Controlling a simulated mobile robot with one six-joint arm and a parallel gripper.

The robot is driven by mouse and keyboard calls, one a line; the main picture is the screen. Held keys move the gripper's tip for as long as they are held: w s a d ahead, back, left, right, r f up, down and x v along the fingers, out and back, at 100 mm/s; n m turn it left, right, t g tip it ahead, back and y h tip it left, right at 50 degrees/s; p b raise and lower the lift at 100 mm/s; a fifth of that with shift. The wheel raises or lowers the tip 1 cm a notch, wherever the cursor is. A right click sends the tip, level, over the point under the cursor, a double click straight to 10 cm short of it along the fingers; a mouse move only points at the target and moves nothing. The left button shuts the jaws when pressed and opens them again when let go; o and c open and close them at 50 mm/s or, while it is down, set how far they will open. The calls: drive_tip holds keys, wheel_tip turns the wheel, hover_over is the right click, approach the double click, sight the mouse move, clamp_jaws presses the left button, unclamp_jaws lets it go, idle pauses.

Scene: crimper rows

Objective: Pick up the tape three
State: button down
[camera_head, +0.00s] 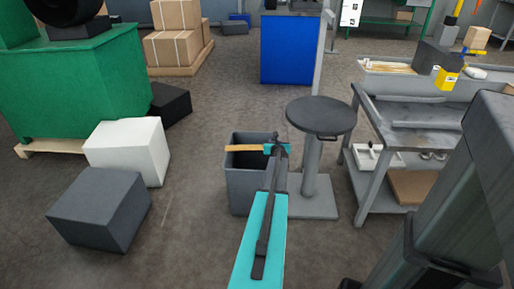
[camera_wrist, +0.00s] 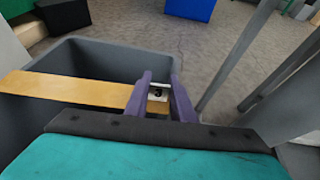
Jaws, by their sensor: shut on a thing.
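The tape three is a flat tan-orange strip (camera_head: 243,148) that sticks out to the left of my gripper (camera_head: 277,149) in the head view. In the wrist view the strip (camera_wrist: 75,88) comes in from the left edge, and its right end bears a small white label with a dark 3. My gripper (camera_wrist: 160,88) is shut on this labelled end, one purple finger on each side of the label. The strip is held over the open grey bin.
The open grey bin (camera_head: 242,190) stands below the strip, beside a round dark stool-like stand (camera_head: 320,115). A grey workbench (camera_head: 410,112) with trays is at the right. White (camera_head: 128,150) and dark grey (camera_head: 100,208) boxes lie left. Floor between them and the bin is clear.

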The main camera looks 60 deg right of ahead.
drive_tip(key=shift+r, duration=0.15)
drive_tip(key=shift+r+p, duration=1.15)
drive_tip(key=shift+r, duration=0.4)
drive_tip(key=shift+s+a+r, duration=0.1)
drive_tip(key=shift+a+r, duration=0.05)
drive_tip(key=shift+r, duration=0.1)
drive_tip(key=s+a+r, duration=0.1)
drive_tip(key=s+a, duration=0.7)
drive_tip(key=a, duration=0.5)
drive_tip(key=shift+s+b, duration=0.3)
drive_tip(key=shift+b, duration=0.15)
